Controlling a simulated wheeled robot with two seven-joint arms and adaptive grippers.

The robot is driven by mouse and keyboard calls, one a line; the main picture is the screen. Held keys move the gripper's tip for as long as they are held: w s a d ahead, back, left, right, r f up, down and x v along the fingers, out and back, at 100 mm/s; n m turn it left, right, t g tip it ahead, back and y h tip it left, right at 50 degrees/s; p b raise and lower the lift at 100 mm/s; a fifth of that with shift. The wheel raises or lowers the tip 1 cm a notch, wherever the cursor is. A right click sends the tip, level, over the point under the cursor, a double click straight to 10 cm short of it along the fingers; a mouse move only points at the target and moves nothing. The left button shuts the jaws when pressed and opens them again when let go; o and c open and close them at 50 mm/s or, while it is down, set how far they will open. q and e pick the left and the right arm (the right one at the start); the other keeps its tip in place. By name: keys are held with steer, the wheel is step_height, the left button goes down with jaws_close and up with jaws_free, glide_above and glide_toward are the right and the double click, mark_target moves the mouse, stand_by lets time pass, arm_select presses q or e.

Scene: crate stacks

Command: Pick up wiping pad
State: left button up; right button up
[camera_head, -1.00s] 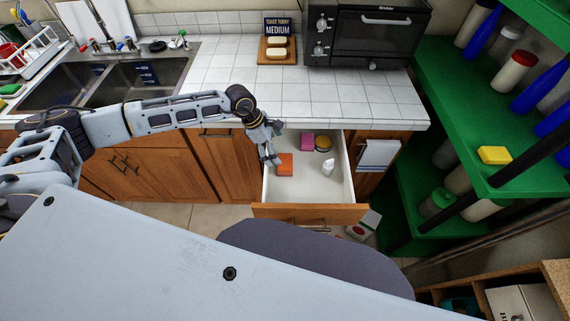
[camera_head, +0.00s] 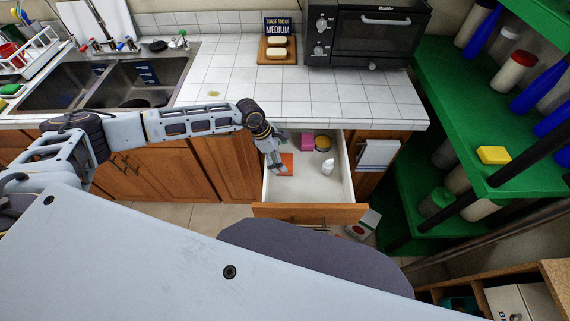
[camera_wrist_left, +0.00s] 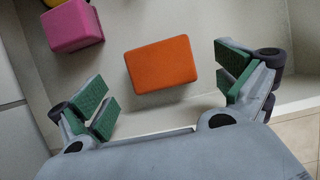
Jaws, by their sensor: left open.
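An orange block-shaped pad (camera_head: 287,160) lies flat in the open drawer; it also shows in the left wrist view (camera_wrist_left: 161,64). A pink block (camera_head: 307,141) lies farther back in the drawer and shows at the upper left of the left wrist view (camera_wrist_left: 75,26). The frames do not tell for sure which one is the wiping pad. My left gripper (camera_head: 277,166) is inside the drawer opening at the orange pad and hides part of it. In the left wrist view its green-padded fingers (camera_wrist_left: 168,92) are spread wide and empty, with the orange pad ahead between them.
The drawer (camera_head: 310,211) also holds a round yellow-and-dark item (camera_head: 323,143) and a small white bottle (camera_head: 328,165). The tiled counter edge (camera_head: 340,124) is behind it. Green shelves (camera_head: 432,110) with bottles stand at the right. The drawer's front right floor is bare.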

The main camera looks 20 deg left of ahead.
mark_target(284, 161)
arm_select(q)
steer(key=shift+x, duration=2.15)
steer(key=c, duration=0.9)
